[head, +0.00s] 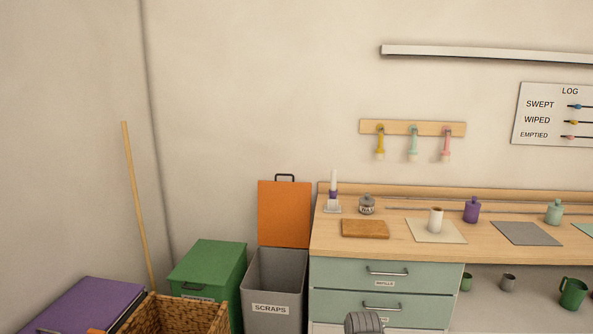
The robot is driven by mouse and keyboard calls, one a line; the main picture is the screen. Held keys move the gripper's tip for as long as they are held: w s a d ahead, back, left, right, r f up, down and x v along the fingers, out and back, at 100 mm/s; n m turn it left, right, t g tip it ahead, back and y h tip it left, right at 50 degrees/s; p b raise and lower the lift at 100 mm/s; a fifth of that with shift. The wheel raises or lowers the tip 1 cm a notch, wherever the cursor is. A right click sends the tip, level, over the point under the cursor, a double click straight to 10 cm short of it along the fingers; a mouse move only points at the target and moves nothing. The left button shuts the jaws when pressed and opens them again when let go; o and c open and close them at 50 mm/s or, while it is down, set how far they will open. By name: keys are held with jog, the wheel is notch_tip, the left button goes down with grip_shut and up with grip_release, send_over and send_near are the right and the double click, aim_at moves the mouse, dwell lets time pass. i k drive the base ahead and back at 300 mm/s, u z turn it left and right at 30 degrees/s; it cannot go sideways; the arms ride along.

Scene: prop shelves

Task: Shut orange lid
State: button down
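The orange lid (284,214) stands upright, open, at the back edge of the grey bin labelled SCRAPS (271,292). A dark handle (285,177) is on the lid's top edge. The bin's mouth is uncovered, and its lower part is cut off by the picture's bottom edge. My gripper is not in view; a grey rounded part at the bottom edge, right of the bin, looks like part of my arm.
A green lidded bin (208,268) stands left of the grey bin, with a wicker basket (180,315) and a purple lid (82,305) further left. The drawer cabinet (400,275) and wooden counter (385,251) stand close on the right. A wooden pole (138,205) leans on the wall.

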aim_at(284, 209)
jog(key=z, duration=0.1)
jog(key=i, duration=1.1)
jog(key=u, duration=0.4)
